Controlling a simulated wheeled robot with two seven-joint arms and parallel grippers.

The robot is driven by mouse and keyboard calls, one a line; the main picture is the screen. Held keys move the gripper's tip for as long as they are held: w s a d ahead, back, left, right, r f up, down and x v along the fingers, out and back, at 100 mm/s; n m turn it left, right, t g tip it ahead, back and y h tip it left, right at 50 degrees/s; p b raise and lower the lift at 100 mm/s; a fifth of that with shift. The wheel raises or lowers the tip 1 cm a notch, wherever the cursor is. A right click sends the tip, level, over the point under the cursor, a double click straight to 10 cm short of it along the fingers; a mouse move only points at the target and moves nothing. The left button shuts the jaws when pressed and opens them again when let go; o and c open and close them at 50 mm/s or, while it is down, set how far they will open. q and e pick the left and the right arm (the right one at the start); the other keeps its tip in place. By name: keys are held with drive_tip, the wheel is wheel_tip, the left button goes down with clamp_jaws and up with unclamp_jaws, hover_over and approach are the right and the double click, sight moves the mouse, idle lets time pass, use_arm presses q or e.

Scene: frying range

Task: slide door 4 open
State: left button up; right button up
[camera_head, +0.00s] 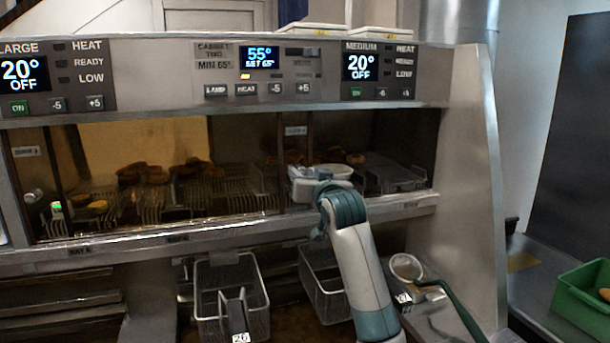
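The heated cabinet's front has glass sliding doors. A small label, which seems to read door 4 (296,130), sits at the upper left of the right-hand section. A dark upright edge runs down just right of this label. I cannot tell whether a gap stands open there.
The left door (165,170) shows browned food on racks behind it. A sill (160,243) runs below the doors. Wire baskets (231,296) hang underneath. A strainer (407,267) lies at the right, and a green crate (583,297) stands farther right.

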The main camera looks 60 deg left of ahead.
use_arm(q)
drive_tip(key=shift+a+f, duration=0.1)
drive_tip(key=shift+d, duration=0.2)
drive_tip(key=shift+s+d+f+b, duration=0.1)
drive_tip(key=shift+d+b, duration=0.25)
drive_tip(key=shift+d, duration=0.2)
drive_tip(key=b+v, duration=0.5)
drive_tip(key=v, duration=1.1)
